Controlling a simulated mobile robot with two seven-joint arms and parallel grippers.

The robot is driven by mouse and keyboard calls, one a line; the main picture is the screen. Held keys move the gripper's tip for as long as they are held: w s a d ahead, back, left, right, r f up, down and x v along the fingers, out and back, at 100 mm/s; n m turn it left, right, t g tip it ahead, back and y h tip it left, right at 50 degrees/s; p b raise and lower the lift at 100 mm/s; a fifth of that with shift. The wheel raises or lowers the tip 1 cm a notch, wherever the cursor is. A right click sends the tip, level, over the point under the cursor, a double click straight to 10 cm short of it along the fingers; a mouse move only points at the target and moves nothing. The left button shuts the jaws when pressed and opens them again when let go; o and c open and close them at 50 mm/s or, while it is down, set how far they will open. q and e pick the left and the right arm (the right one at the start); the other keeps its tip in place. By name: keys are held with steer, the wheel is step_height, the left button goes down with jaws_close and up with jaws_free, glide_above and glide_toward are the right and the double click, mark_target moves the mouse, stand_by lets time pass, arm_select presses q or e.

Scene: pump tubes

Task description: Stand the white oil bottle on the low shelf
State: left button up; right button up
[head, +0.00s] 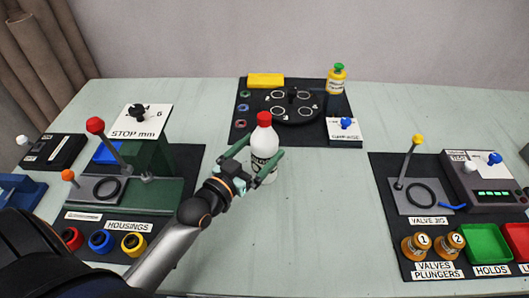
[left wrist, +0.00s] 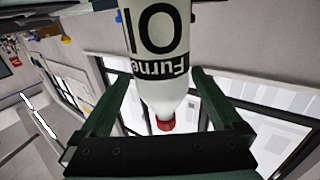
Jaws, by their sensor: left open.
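The white oil bottle (head: 264,152) with a red cap stands upright near the middle of the table, in front of the dark mat. My left gripper (head: 254,162) is open, with its green fingers on either side of the bottle's body. In the left wrist view the bottle (left wrist: 158,60) appears upside down between the two fingers (left wrist: 160,100), with gaps visible on both sides. Its label shows black lettering. I cannot clearly make out a low shelf. My right gripper is not in view.
A yellow bottle with a green cap (head: 337,78) stands at the back right of the dark mat (head: 241,130), beside a round black plate (head: 288,106). The housings station (head: 150,195) is at left, the valve jig station (head: 415,198) at right. The table between them is mostly clear.

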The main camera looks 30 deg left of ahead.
arm_select(q)
steer(key=w, duration=0.5)
steer(key=shift+w+d, duration=0.15)
steer(key=shift+d, duration=0.1)
steer(key=shift+r, duration=0.1)
jaws_close()
stand_by(0.6)
